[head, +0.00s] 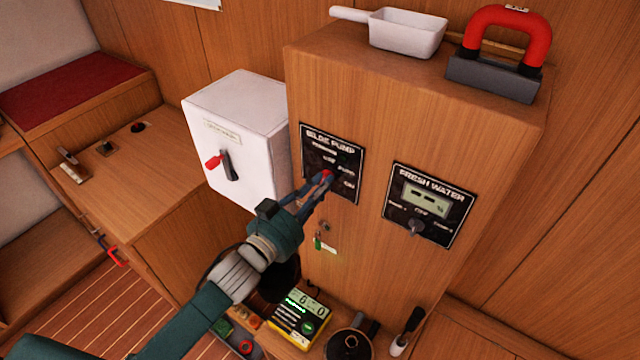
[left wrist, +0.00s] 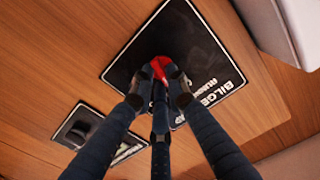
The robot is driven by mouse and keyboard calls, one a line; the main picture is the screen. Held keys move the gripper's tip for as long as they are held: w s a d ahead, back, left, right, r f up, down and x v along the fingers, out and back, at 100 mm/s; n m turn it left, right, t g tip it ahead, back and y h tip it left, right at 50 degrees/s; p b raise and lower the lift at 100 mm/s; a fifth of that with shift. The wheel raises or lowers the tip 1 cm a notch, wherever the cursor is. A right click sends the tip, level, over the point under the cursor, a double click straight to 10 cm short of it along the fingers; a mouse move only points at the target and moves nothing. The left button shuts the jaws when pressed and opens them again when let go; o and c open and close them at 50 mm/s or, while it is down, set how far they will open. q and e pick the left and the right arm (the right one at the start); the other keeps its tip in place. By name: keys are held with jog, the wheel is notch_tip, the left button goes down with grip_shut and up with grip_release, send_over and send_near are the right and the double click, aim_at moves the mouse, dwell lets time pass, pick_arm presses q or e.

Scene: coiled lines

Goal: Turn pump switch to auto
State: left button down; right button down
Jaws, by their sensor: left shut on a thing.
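The black bilge pump panel (head: 346,150) is on the front of the wooden cabinet, with printed positions that include AUTO and ON. Its red switch knob (head: 327,174) is mostly hidden by my left gripper (head: 321,184). In the left wrist view the panel (left wrist: 135,62) fills the middle, and the red knob (left wrist: 160,66) sits between the fingers of my left gripper (left wrist: 161,76), which is shut on it. I cannot tell exactly which position the knob points to. My right gripper is out of view.
A fresh water panel (head: 430,204) is to the right. A white box (head: 238,135) with a red-tipped lever juts out to the left. A white scoop (head: 408,32) and a red-handled block (head: 494,78) stand on the cabinet top. A yellow meter (head: 298,318) sits below.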

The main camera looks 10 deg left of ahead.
pick_arm(q)
jog(key=shift+f+m, duration=0.1)
jog(key=shift+m, duration=2.8)
jog(key=c, duration=1.7)
grip_release()
jog(key=v, duration=1.2)
jog(key=shift+f, duration=0.1)
